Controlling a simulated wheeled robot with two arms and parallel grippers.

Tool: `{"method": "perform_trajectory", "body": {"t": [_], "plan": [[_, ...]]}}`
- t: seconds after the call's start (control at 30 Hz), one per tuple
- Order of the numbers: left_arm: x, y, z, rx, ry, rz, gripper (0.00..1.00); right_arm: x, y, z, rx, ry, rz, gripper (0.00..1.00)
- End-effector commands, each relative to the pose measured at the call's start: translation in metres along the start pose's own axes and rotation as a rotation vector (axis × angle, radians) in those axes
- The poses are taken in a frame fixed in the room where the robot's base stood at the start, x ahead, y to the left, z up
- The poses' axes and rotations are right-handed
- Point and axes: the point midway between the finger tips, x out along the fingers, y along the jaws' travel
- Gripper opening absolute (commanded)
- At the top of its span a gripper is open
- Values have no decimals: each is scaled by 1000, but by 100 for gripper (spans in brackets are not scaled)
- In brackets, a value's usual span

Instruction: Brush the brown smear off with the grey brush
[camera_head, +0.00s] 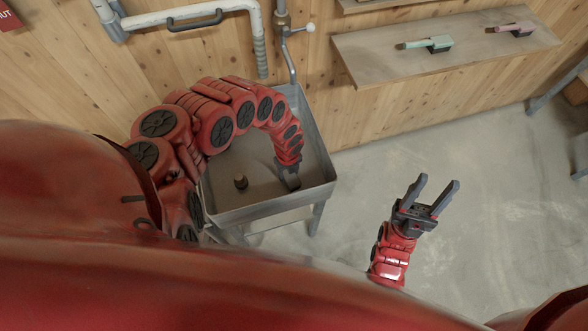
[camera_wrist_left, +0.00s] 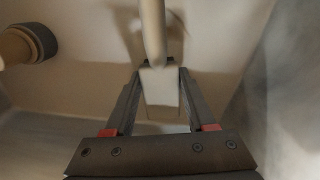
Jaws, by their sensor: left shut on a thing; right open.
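My left gripper (camera_head: 290,180) is low inside the grey sink (camera_head: 270,212), near its right side. In the left wrist view it is shut on a pale grey brush (camera_wrist_left: 160,86), whose beige handle (camera_wrist_left: 153,28) points away from the gripper. Motion blur hides whether the bristles touch the sink surface. A dim brownish patch shows behind the handle in that view; I cannot tell whether it is the smear or a shadow. In the head view my arm covers part of the basin, and no smear is clear. My right gripper (camera_head: 436,184) is open and empty over the floor.
A short brown plug-like piece (camera_head: 240,181) stands in the sink, left of my left gripper. A tap and pipe (camera_head: 286,40) rise behind the sink. A wall shelf (camera_head: 385,62) holds a green brush (camera_head: 438,43) and a pink brush (camera_head: 520,29).

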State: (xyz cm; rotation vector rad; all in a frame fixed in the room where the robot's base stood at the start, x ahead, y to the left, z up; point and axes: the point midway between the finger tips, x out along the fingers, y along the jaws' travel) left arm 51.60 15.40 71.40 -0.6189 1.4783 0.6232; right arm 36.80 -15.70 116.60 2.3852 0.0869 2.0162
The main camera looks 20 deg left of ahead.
Motion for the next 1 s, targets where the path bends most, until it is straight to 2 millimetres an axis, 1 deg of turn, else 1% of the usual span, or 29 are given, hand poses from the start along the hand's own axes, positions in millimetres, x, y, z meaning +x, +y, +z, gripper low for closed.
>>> {"method": "perform_trajectory", "body": {"t": [0.07, 0.27, 0.47, 0.63, 0.77, 1.0], "plan": [[-2, 6, 1, 0, 0, 3, 0, 3, 0, 0, 0, 0, 0, 50], [-1, 12, 3, 0, -1, -1, 0, 4, 0, -1, 0, 0, 0, 50], [-1, 27, 6, 1, -1, -1, 0, 8, 0, -2, 0, 0, 0, 50], [-1, 39, 7, -1, 1, 0, 0, 16, 1, -3, 0, 0, 0, 50], [0, 43, 8, 1, 1, -1, 0, 18, 1, -3, 0, 0, 0, 50], [1, 43, 9, 1, 0, -1, 0, 17, 1, -3, 0, 0, 0, 50]]}}
